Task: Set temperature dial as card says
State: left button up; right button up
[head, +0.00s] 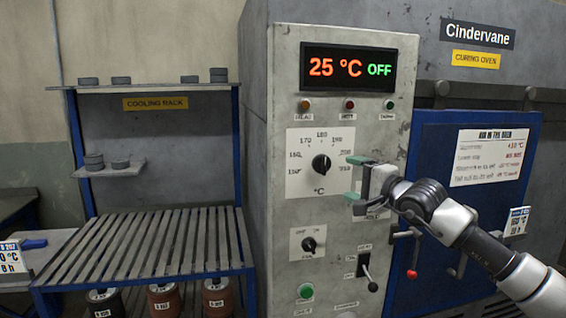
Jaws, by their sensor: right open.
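The black temperature dial (321,164) sits on a white scale plate (301,186) marked in °C on the grey oven panel. I cannot tell for sure which number its pointer meets. My right gripper (356,179) is open and empty, its green-tipped fingers just right of the dial, apart from it. The display (348,68) reads 25 °C in orange and OFF in green. My left gripper is not in view.
A smaller knob (309,245), a green button (305,291) and a lever switch (366,270) lie lower on the panel. The blue oven door (432,160) with a notice (490,157) and red-knobbed handle (412,273) is right. A cooling rack (150,240) with discs stands left.

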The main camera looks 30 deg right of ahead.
aim_at(326, 167)
jog(key=w+p, duration=0.2)
jog(key=w, duration=0.2)
jog(key=w+p, duration=0.3)
jog(key=w, duration=0.2)
jog(key=shift+a+r+p, duration=0.2)
jog(key=shift+p, duration=0.15)
jog(key=shift+w, duration=0.2)
jog(key=shift+w+d+f, duration=0.1)
jog(key=shift+w, duration=0.05)
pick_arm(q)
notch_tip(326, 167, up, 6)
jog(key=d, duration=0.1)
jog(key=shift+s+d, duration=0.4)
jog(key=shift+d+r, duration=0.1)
